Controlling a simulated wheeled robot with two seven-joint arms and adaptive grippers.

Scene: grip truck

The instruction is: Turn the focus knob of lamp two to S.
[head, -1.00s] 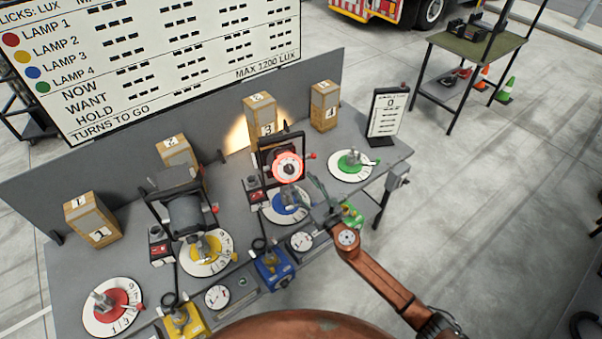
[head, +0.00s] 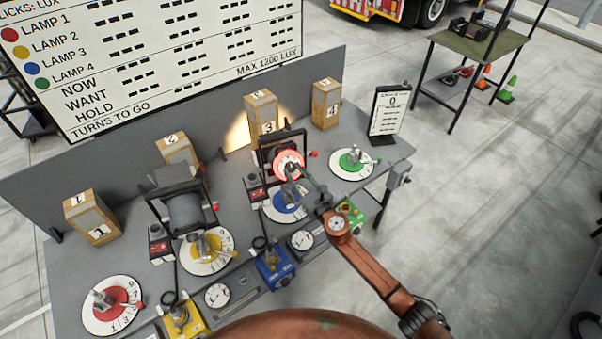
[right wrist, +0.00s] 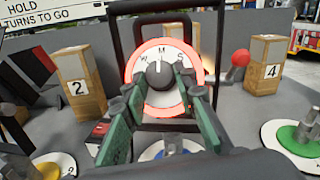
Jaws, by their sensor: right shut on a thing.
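A lamp head with a glowing red ring around a white dial (head: 290,159) stands behind the blue disc. In the right wrist view, the dial (right wrist: 159,50) reads W, M and S from left to right. Its dark round knob (right wrist: 160,73) has a pale mark pointing up at M. My right gripper (head: 291,178) is at the dial, and its two green fingers (right wrist: 160,90) are shut on the knob from either side. The fingertips partly cover the dial's lower sides. Another lamp (head: 186,213) stands behind the yellow disc, facing elsewhere. My left gripper is out of view.
Numbered boxes stand along the back panel; box 3 (head: 261,115) has a bright light patch beside it. Red, yellow, blue (head: 287,203) and green (head: 352,162) discs lie on the grey table. A red ball-ended lever (right wrist: 240,58) sits right of the dial.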

